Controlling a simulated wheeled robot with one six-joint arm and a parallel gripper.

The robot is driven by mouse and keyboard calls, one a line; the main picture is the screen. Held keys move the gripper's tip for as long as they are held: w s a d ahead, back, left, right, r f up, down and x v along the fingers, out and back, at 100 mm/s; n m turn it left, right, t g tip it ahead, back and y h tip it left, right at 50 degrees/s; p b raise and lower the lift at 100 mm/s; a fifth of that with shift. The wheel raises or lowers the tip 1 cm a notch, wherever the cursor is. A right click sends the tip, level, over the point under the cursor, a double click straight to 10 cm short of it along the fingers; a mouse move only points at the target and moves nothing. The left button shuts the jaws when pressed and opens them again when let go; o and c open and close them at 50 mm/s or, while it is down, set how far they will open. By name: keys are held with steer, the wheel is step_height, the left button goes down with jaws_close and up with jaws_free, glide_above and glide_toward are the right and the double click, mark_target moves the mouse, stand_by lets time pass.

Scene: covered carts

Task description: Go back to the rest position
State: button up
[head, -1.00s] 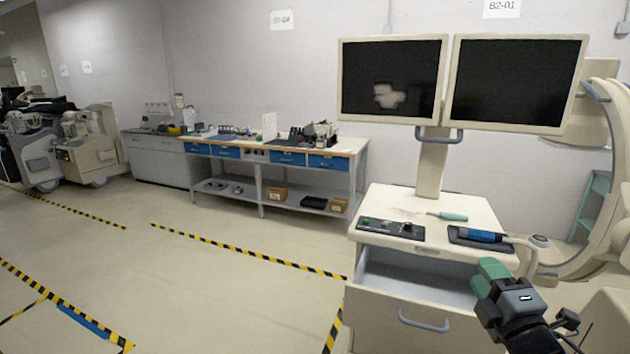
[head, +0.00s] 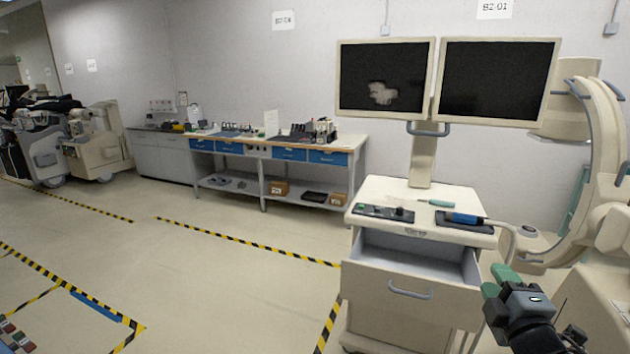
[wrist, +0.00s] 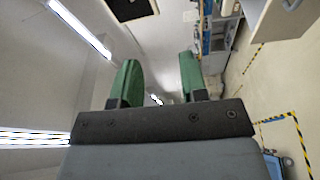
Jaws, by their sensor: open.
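My gripper (head: 497,280) is at the lower right in the head view, in front of and to the right of the cart's open drawer. Its green fingers also show in the wrist view (wrist: 158,85), spread apart with nothing between them. The cart (head: 430,195) stands upright with its drawer (head: 405,285) pulled out. The part of the drawer that shows looks empty. My gripper appears apart from the cart.
Two dark monitors (head: 440,80) rise above the cart. A C-shaped machine (head: 605,150) stands at the right. A workbench (head: 275,150) is at the back.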

steer(key=s+d+f+m+g+h, duration=0.4)
steer(key=d+f+m+g+h, duration=0.35)
steer(key=m, duration=0.65)
steer(key=s+a+f+g+y, duration=0.1)
steer(key=a+g+y, duration=0.1)
steer(key=a, duration=0.6)
steer(key=s+a+f+m+g+y+p, duration=0.1)
steer(key=s+a+f+g+y, duration=0.1)
steer(key=a, duration=0.6)
steer(key=s+a+f+g+y, duration=0.1)
steer(key=a+f+g+y, duration=0.1)
steer(key=a+y, duration=0.3)
steer(key=a+g, duration=0.1)
steer(key=a, duration=0.2)
steer(key=shift+s+a+m+g+y, duration=0.15)
steer(key=shift+a+m+g+y, duration=0.15)
steer(key=shift+g+y, duration=0.05)
